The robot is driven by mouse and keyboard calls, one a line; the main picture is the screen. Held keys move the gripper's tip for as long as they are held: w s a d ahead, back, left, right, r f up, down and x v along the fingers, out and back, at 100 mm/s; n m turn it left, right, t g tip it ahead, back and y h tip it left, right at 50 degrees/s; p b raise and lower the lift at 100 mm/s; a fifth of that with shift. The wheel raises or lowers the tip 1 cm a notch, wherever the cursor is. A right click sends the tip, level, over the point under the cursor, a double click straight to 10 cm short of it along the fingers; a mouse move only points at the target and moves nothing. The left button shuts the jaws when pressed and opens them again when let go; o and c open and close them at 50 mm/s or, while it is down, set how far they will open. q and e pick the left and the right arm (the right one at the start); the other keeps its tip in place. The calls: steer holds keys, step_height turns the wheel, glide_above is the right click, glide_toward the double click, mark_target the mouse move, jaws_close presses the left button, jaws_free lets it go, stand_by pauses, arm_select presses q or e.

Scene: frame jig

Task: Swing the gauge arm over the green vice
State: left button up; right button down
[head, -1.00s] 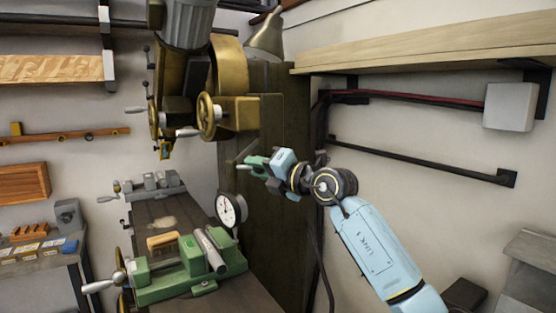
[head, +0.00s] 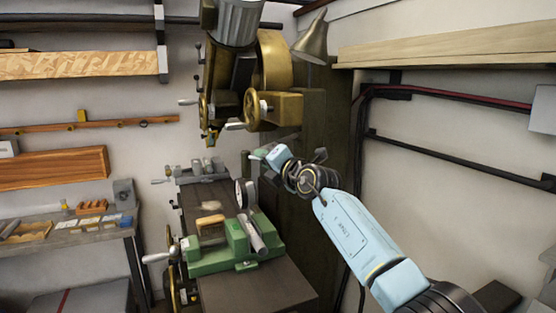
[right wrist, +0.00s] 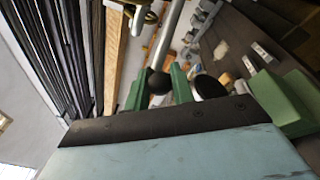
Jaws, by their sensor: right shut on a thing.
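The green vice (head: 208,262) stands on the dark machine table, with a grey round bar (head: 258,236) lying across its top. The dial gauge (head: 240,193) has a white face, seen at a slant, just above and behind the vice in the head view; I cannot tell if it is directly over it. My right gripper (head: 262,154) is above and right of the dial. In the right wrist view its green fingers (right wrist: 158,78) are shut on a black ball knob (right wrist: 159,84) beside a metal rod (right wrist: 172,32). My left gripper is not in view.
The brass milling head (head: 272,107) with handwheels hangs above the table, close over my right gripper. A wooden block (head: 210,224) sits at the vice. A side bench (head: 75,237) with small parts stands at left. Wall rails and a shelf are at right.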

steer(key=shift+a+r, duration=0.15)
stand_by(0.4)
steer(key=c, duration=1.6)
jaws_free()
steer(key=o, duration=0.4)
steer(key=shift+w+a, duration=0.1)
steer(key=shift+a, duration=0.15)
steer(key=shift+c, duration=0.2)
steer(key=shift+d, duration=0.15)
steer(key=shift+d, duration=0.1)
steer(key=b+v, duration=0.1)
steer(key=v, duration=1.2)
steer(key=shift+s+b, duration=0.25)
steer(key=shift+b, duration=0.1)
